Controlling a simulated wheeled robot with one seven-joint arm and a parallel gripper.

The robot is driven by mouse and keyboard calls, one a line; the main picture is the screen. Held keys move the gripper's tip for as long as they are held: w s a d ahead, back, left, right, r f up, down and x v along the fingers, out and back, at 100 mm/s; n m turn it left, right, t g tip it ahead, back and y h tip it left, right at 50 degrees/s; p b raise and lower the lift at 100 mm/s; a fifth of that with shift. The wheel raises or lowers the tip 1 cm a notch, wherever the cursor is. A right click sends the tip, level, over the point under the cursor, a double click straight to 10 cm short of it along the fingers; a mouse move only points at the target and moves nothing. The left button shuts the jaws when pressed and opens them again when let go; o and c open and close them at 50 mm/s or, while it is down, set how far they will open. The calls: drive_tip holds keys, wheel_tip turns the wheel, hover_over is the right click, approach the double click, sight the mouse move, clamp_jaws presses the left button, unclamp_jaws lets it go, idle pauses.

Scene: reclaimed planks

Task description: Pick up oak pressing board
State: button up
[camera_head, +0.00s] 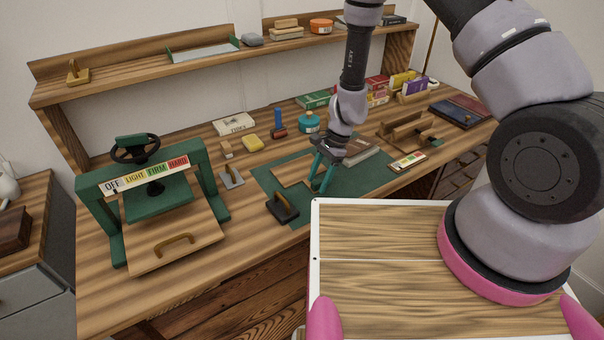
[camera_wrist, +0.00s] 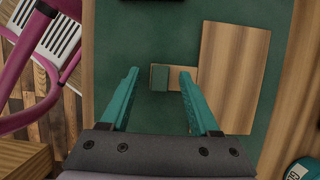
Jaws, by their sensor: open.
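A flat pale wooden board, which looks like the oak pressing board (camera_head: 290,170), lies on the green mat (camera_head: 362,182) on the workbench. In the wrist view the board (camera_wrist: 232,75) is right of my fingers, with a narrow wooden tab (camera_wrist: 184,78) reaching left from it to a small green block (camera_wrist: 160,77). My gripper (camera_head: 321,188) points down over the mat, beside the board. Its teal fingers (camera_wrist: 158,74) are open, with the green block and part of the tab seen between them. Nothing is held. Whether the fingertips straddle the tab at its height, I cannot tell.
A dark handled block (camera_head: 283,208) lies at the mat's front edge. A green press (camera_head: 195,180) stands left.

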clamp_jaws()
